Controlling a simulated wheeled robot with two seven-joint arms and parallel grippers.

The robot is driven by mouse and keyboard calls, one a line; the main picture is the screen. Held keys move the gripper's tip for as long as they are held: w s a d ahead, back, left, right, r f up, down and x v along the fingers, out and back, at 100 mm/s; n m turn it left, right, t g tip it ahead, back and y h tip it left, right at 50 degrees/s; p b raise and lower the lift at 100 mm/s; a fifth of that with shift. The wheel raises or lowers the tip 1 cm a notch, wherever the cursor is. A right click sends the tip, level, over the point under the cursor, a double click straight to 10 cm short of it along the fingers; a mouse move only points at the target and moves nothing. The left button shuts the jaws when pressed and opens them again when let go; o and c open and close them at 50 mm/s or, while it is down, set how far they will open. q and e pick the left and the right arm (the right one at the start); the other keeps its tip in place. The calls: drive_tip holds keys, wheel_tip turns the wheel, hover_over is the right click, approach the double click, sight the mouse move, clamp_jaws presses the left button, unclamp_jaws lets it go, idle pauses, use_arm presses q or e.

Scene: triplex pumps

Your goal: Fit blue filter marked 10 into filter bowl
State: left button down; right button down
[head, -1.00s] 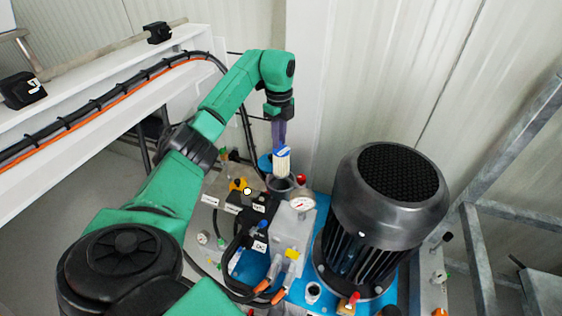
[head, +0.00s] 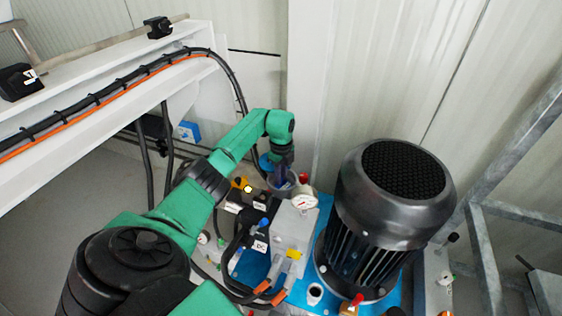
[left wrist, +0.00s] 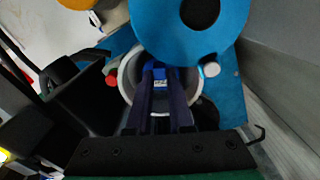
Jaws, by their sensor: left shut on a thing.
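My left gripper (head: 284,178) points down into the filter bowl (head: 271,185), behind the pressure gauge in the head view. In the left wrist view the gripper (left wrist: 161,84) is shut on the blue-topped filter (left wrist: 161,72), with a small white label between the fingers; I cannot read the number. The filter is down inside the round grey bowl (left wrist: 127,78), whose rim surrounds it and the fingertips. The filter's white body is hidden, so I cannot tell whether it touches the bottom. My right gripper is not in view.
A pressure gauge (head: 303,202) stands close in front, and a large black motor (head: 385,215) is to the right. Hoses and valves crowd the left; the wall is behind.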

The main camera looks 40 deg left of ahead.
use_arm(q)
drive_tip(key=c, duration=1.2)
unclamp_jaws()
drive_tip(key=shift+f, duration=0.1)
drive_tip(key=shift+c, duration=0.2)
drive_tip(key=o, duration=0.4)
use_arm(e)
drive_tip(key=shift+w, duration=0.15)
use_arm(q)
wheel_tip(320, 180, up, 12)
drive_tip(key=shift+r+p, duration=0.2)
drive_tip(key=shift+p, duration=0.6)
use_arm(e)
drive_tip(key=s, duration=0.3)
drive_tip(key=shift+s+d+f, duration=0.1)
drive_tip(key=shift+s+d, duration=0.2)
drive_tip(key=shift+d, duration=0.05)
